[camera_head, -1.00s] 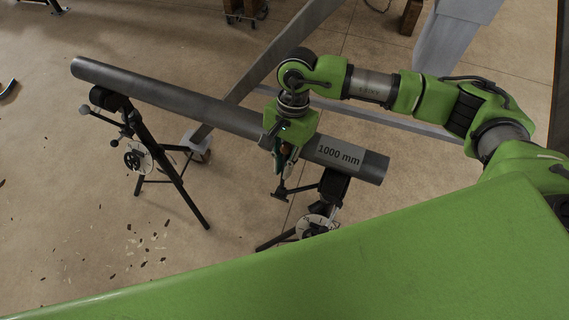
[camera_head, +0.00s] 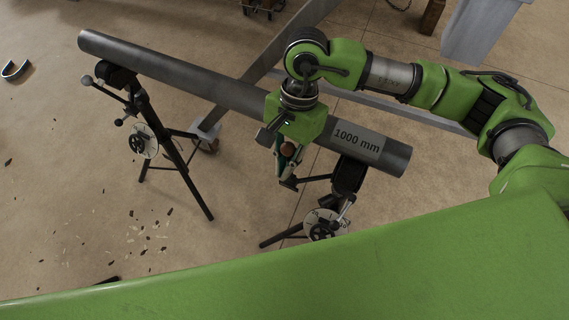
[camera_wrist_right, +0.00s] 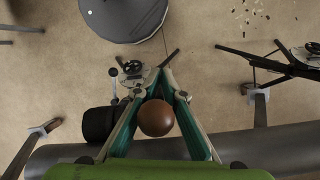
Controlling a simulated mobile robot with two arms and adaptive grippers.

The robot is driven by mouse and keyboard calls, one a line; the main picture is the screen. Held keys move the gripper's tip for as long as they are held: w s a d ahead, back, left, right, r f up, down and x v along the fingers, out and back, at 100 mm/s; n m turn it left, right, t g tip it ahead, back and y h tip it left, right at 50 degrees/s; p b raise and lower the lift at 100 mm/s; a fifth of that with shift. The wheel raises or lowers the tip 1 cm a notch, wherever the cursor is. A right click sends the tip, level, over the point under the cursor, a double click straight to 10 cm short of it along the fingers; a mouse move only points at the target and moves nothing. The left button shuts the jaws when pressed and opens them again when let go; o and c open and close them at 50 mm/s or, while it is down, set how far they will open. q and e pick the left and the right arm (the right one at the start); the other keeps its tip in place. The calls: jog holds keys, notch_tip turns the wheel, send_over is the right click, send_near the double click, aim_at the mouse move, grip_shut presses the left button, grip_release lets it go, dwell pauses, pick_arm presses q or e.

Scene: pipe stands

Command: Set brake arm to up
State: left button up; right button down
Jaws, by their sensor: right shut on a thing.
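The right pipe stand (camera_head: 345,178) holds up the near end of a grey pipe (camera_head: 215,98) marked 1000 mm. A brown ball knob (camera_head: 287,149) sits between the fingers of my right gripper (camera_head: 285,163), beside the pipe. In the wrist view the knob (camera_wrist_right: 156,118) is clear between the green fingers (camera_wrist_right: 164,85), which are shut on it. It looks like the brake arm's knob, but its rod is hidden, so the arm's angle cannot be told. My left gripper is out of view.
A handwheel (camera_head: 322,226) is low on the right stand. Grey beams (camera_head: 300,35) lie behind the pipe.

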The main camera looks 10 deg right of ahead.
jog(key=shift+s+d+f, duration=0.1)
jog(key=shift+d+f, duration=0.05)
jog(key=shift+d, duration=0.05)
dwell(0.6)
jog(key=c, duration=2.3)
grip_release()
jog(key=shift+o, duration=0.7)
jog(key=shift+d, duration=0.15)
send_near(293, 144)
jog(key=x, duration=0.3)
jog(key=w+x, duration=0.1)
jog(key=x, duration=0.1)
jog(key=shift+d+f, duration=0.1)
jog(key=shift+f, duration=0.35)
